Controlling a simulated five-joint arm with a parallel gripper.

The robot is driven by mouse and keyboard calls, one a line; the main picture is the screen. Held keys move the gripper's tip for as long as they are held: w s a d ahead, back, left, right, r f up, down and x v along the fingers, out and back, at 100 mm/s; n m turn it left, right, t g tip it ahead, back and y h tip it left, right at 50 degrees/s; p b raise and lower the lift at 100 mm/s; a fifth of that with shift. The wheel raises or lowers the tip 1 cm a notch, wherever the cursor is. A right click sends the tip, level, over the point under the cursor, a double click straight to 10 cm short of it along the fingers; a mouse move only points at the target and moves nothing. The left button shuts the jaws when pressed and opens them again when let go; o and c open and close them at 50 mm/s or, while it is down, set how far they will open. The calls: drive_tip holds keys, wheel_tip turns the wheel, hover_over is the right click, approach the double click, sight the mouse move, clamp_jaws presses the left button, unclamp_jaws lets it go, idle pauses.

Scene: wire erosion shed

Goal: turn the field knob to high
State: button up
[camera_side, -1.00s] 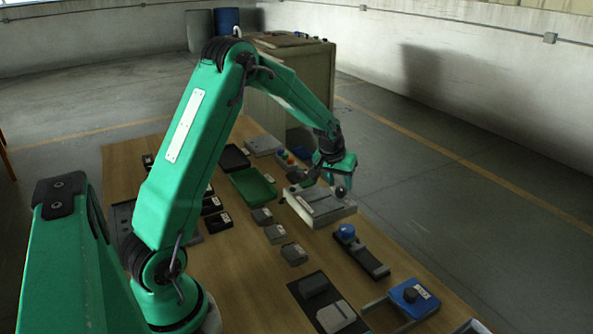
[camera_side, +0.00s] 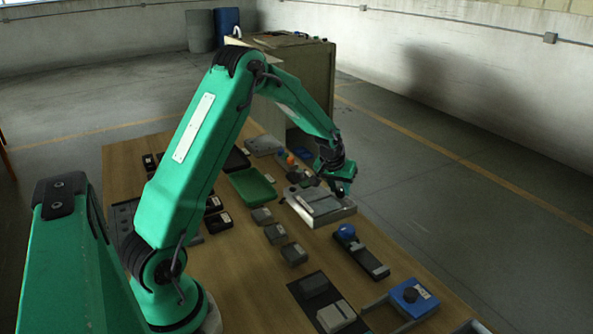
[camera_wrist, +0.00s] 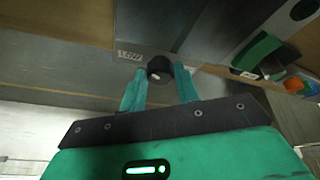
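The field knob (camera_wrist: 160,68) is a short black knob with a pale mark, on a light grey box (camera_side: 325,213). In the wrist view it sits between the two fingertips of my gripper (camera_wrist: 160,75), with hardly any gap on either side. My gripper (camera_side: 338,190) is low over the right end of the box in the side view and appears shut on the knob. There the fingers mostly hide the knob. A small white label (camera_wrist: 130,56) lies left of the knob; its lettering is blurred and looks like LOW. The knob's exact setting is hard to read.
A green tray (camera_side: 252,186) lies left of the box. A black slider unit with a blue knob (camera_side: 346,231) and a blue box with a dark knob (camera_side: 411,296) stand nearer the camera. Several small grey blocks (camera_side: 276,233) stand on the wooden table. A cabinet (camera_side: 310,75) stands behind.

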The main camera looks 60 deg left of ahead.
drive_tip(key=shift+d, duration=0.15)
drive_tip(key=shift+a+m, duration=0.2)
drive_tip(key=shift+m, duration=1.9)
drive_tip(key=shift+r, duration=0.1)
drive_tip(key=o, duration=0.7)
drive_tip(key=a+v, duration=0.1)
drive_tip(key=v, duration=0.6)
drive_tip(key=shift+d+r, duration=0.35)
drive_tip(key=shift+d, duration=0.1)
drive_tip(key=shift+o, duration=0.4)
drive_tip(key=shift+s, duration=0.15)
